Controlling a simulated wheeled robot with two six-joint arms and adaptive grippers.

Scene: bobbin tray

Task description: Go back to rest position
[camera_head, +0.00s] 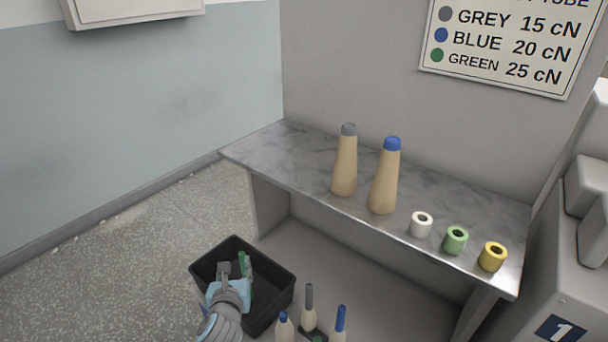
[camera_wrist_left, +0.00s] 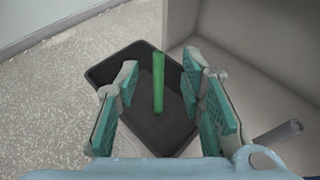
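In the head view the green tube (camera_head: 243,262) shows inside the bin beside the gripper. My right gripper is in neither view.
A marbled shelf (camera_head: 290,151) holds two tan cones, grey-topped (camera_head: 345,165) and blue-topped (camera_head: 385,180), and white, green and yellow spools. Below it, several bobbins with grey (camera_head: 309,296) and blue tubes stand right of the bin. Speckled floor at left is clear.

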